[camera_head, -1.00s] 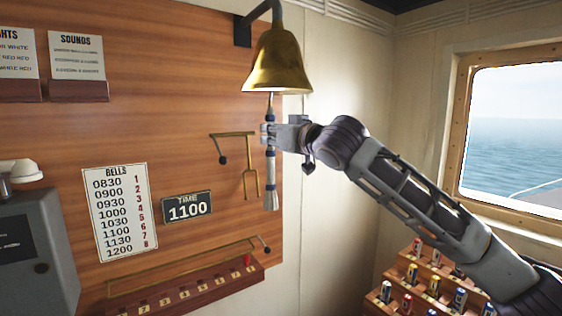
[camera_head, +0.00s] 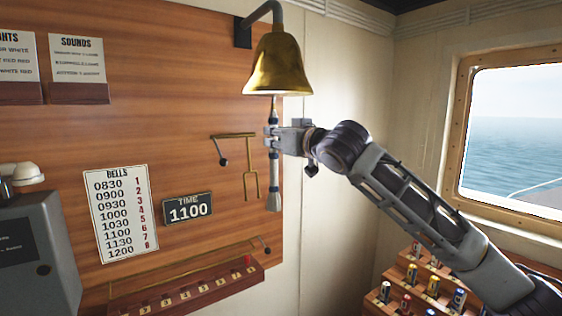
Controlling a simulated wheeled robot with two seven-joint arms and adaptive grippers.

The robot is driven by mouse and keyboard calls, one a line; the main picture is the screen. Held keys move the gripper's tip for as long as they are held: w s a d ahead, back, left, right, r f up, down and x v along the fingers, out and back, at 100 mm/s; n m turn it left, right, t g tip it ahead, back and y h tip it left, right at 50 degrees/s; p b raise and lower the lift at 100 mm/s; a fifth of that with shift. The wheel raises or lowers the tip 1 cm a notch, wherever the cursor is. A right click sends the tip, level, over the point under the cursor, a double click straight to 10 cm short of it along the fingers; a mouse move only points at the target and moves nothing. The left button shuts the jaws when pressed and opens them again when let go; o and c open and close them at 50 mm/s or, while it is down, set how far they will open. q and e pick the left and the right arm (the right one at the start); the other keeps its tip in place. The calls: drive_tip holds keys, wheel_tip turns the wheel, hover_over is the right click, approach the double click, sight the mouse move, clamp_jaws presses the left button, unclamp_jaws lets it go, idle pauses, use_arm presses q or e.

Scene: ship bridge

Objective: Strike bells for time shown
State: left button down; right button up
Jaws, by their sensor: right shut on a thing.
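A brass bell (camera_head: 277,66) hangs from a grey bracket on the wooden wall panel. A rope with a weighted end (camera_head: 274,190) hangs below its mouth. My right gripper (camera_head: 271,139) is shut on the rope, a little under the bell. A time plate (camera_head: 187,208) reads 1100. A bells chart (camera_head: 121,213) lists times from 0830 to 1200 beside red numbers 1 to 8; 1100 stands beside 6. Below, a numbered wooden counter rail (camera_head: 185,288) carries a red peg (camera_head: 249,262) near its right end. My left gripper does not show.
A brass bracket with a small dark knob (camera_head: 223,162) is on the panel left of the rope. A grey box (camera_head: 35,255) stands at lower left. A stepped rack (camera_head: 412,283) with several coloured cylinders is at lower right, below the window (camera_head: 512,135).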

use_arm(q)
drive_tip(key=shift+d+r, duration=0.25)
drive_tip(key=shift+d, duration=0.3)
use_arm(e)
drive_tip(key=shift+w+d+f, duration=0.15)
drive_tip(key=shift+w+d, duration=0.35)
drive_tip(key=shift+d, duration=0.15)
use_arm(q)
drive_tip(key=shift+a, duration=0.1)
